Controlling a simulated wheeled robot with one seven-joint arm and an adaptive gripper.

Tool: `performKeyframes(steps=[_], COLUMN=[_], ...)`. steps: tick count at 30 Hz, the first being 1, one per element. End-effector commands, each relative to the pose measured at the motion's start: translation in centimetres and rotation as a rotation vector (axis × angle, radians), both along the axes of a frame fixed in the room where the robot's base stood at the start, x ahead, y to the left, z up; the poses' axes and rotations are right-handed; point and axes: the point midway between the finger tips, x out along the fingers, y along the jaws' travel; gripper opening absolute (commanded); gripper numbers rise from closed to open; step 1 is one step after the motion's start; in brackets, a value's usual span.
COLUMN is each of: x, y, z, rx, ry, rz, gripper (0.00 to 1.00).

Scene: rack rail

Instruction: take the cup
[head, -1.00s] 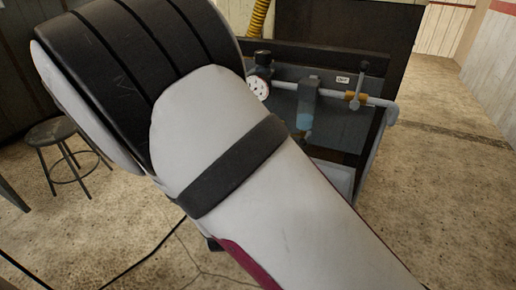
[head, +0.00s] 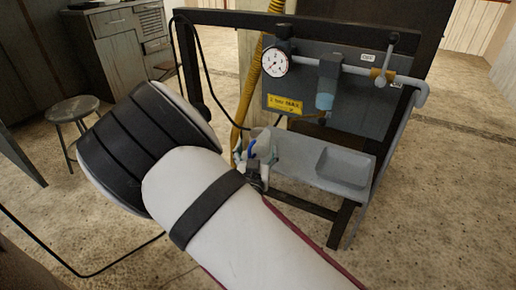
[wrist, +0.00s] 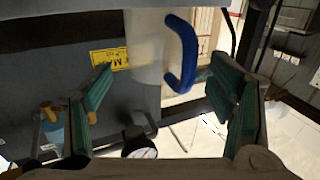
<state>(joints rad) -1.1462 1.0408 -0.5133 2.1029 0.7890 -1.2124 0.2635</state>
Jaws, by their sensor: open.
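The cup (wrist: 146,50) is pale, with a blue handle (wrist: 182,50). In the wrist view it is at top centre, between and beyond the green-padded fingers. My gripper (wrist: 160,80) is open, with gaps between the pads and the cup. In the head view the cup (head: 264,143) is small, at the left end of the grey shelf, with its blue handle toward the left. My gripper (head: 256,155) is close around it there, partly hidden by my arm. I cannot tell what the cup rests on.
The dark rack frame (head: 235,18) carries a grey panel with a pressure gauge (head: 275,62), a pipe (head: 350,70) and a blue filter bowl (head: 325,90). A grey tray (head: 343,168) sits on the shelf's right side. A yellow hose (head: 246,95) hangs left. A stool (head: 74,110) stands farther left.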

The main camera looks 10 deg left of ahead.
Motion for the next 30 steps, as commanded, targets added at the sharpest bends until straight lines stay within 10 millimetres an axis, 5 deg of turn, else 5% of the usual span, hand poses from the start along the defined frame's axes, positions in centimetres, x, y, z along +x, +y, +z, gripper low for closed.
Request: performKeyframes(steps=[12,22,29,30], x=[4.8,5.4,5.4,5.4], y=[-0.2,-0.1,-0.1,-0.1], z=[-0.4,-0.2,-0.2,-0.2], rx=[0.001,-0.001,-0.001,0.000], ry=[-0.001,0.000,0.000,0.000], rz=[-0.001,0.000,0.000,0.000], gripper=[0.76,0.76,0.24,0.23])
